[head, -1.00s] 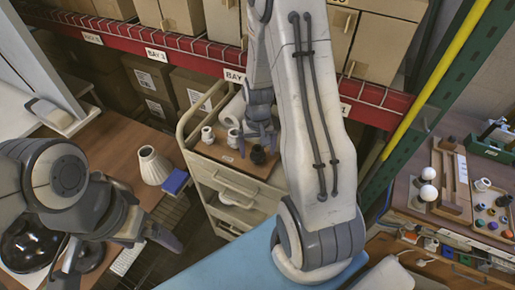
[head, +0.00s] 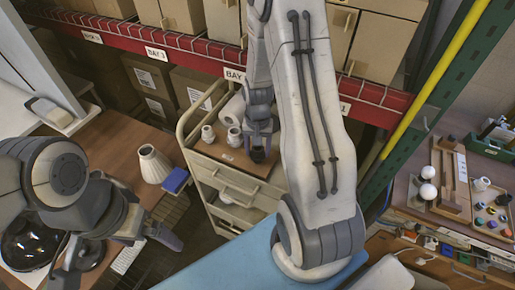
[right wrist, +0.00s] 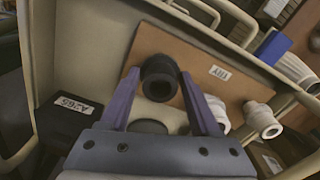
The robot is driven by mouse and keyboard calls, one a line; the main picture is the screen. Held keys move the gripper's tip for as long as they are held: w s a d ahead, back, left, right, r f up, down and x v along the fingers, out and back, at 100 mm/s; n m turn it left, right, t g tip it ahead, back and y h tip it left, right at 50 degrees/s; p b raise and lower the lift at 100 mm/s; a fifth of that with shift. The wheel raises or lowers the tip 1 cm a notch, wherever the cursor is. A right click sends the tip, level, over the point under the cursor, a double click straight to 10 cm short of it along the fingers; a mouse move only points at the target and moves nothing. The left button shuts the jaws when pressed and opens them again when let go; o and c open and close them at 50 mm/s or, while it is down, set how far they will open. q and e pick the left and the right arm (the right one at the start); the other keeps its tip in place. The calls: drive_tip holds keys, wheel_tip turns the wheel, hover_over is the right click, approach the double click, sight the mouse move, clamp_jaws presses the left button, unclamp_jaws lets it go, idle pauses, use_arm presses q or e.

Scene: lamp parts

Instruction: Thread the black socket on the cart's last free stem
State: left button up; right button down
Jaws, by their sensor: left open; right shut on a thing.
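The black socket (head: 258,156) is between the fingers of my right gripper (head: 262,143), over the right part of the cart's wooden top. In the right wrist view the socket (right wrist: 160,82) has its round opening facing the camera, and the fingers of my right gripper (right wrist: 158,98) are shut on it from both sides. Whether a stem is under or inside it is hidden. The cart (head: 222,181) has two white sockets to the left of my gripper, one (head: 208,134) and another (head: 234,138). My left gripper (head: 118,257) is open and empty, low at the left, away from the cart.
A white paper roll (head: 233,107) lies at the back of the cart, inside its raised rails. A cream lampshade (head: 154,164) and a blue box (head: 175,180) are on the brown table at left. A right-hand bench (head: 425,210) holds small parts. Red shelving (head: 185,58) stands behind.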

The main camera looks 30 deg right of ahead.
drive_tip(key=m, duration=0.3)
drive_tip(key=shift+m, duration=0.4)
drive_tip(key=shift+m, duration=0.3)
drive_tip(key=m, duration=0.5)
drive_tip(key=shift+m, duration=0.7)
drive_tip(key=shift+p, duration=0.3)
drive_tip(key=m, duration=0.3)
drive_tip(key=shift+m, duration=0.3)
drive_tip(key=m, duration=0.3)
drive_tip(key=shift+w+f, duration=0.1)
